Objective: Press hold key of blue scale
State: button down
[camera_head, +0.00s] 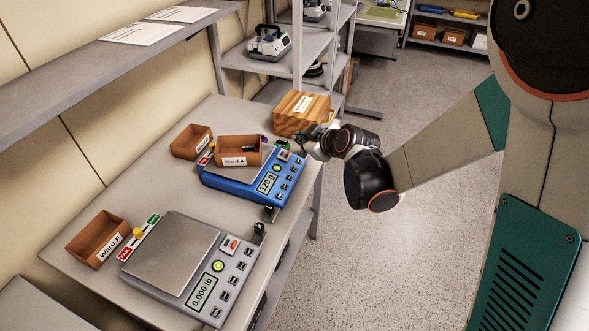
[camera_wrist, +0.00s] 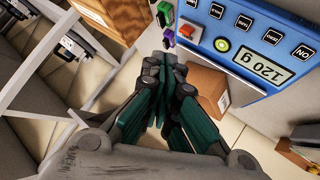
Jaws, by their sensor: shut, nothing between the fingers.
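The blue scale (camera_head: 222,183) sits on the table, with a brown box labelled Ward A (camera_head: 239,150) on it and a display (camera_head: 267,183) reading 120 g. In the wrist view the blue scale (camera_wrist: 281,91) fills the upper right, with its display (camera_wrist: 259,62), a lit green round button (camera_wrist: 222,45), a red switch (camera_wrist: 189,34) and a row of dark keys (camera_wrist: 244,22). The key labels are mostly too small to read. My gripper (camera_wrist: 172,62) is shut and empty. Its tips are beside the scale's edge near the red switch, apart from the keys.
A grey scale (camera_head: 172,250) reading 0.000 lb stands nearer on the table. A wooden box (camera_head: 300,113) is behind the blue scale, close to my gripper. Small brown boxes (camera_head: 98,238) stand along the wall side. Shelves (camera_head: 290,50) rise behind; the floor at right is clear.

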aim_at(296, 171)
jog(key=shift+w+a+f+b, duration=0.15)
jog(key=shift+a+f+b, duration=0.2)
jog(key=shift+f+b, duration=0.9)
jog(key=shift+w+a+f+b, duration=0.1)
jog(key=shift+a+f+b, duration=0.3)
jog(key=shift+f+b, duration=0.8)
jog(key=shift+w+a+f+b, duration=0.15)
jog(key=shift+a+f+b, duration=0.35)
jog(key=shift+f, duration=1.25)
jog(key=shift+d+f, duration=0.1)
jog(key=shift+d, duration=0.05)
jog(key=shift+f+b, duration=0.3)
jog(key=shift+b, duration=0.3)
jog(key=shift+f+b, duration=0.3)
jog(key=shift+r, duration=0.1)
jog(key=shift+r+p, duration=0.45)
jog(key=shift+r, duration=0.2)
jog(key=r+p, duration=0.1)
jog(key=d+r+p, duration=0.1)
jog(key=r, duration=0.1)
jog(key=r+p, duration=0.1)
jog(key=shift+s+d+r, duration=0.15)
jog(key=shift+s+r, duration=0.1)
jog(key=shift+r, duration=0.15)
